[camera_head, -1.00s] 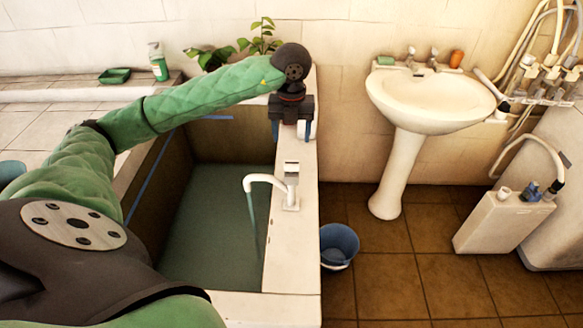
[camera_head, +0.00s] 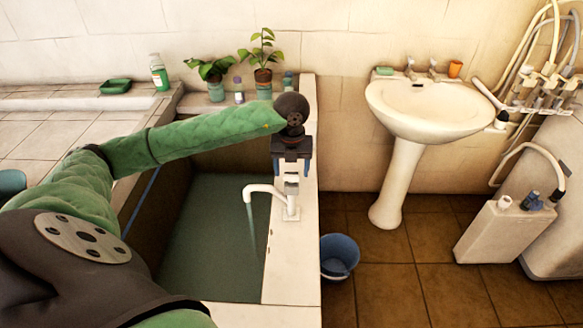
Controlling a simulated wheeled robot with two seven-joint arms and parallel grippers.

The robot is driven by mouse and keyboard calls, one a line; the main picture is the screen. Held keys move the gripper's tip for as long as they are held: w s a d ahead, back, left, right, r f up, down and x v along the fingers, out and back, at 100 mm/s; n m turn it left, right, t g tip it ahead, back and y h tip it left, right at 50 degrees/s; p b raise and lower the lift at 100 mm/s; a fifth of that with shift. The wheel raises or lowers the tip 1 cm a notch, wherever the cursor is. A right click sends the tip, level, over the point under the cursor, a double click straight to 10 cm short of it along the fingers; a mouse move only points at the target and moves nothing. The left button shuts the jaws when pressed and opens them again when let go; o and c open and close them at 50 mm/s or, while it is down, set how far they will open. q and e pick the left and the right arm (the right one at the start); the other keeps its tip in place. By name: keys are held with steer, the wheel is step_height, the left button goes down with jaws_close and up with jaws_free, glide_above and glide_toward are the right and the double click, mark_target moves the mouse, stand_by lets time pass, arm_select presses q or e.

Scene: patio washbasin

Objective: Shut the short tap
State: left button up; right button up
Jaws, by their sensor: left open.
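The short white tap (camera_head: 266,190) stands on the right ledge of the sink basin (camera_head: 277,272), its spout pointing left over the water. A thin stream of water (camera_head: 251,228) falls from the spout. The tap's square grey-white handle (camera_head: 291,186) is on top of its body. My left gripper (camera_head: 291,171) is open, pointing down right at the handle, with its blue-tipped fingers to the left and right of the handle's far end. Whether the fingers touch the handle cannot be told. My right gripper is not in view.
Potted plants (camera_head: 264,88) and small bottles stand on the back ledge. A blue bucket (camera_head: 339,256) is on the floor right of the sink. A white pedestal washbasin (camera_head: 428,103) stands further right. The tiled counter (camera_head: 50,140) is on the left.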

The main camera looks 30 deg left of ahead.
arm_select(q)
steer(key=shift+f, duration=0.35)
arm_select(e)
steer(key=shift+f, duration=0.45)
arm_select(q)
steer(key=c, duration=1)
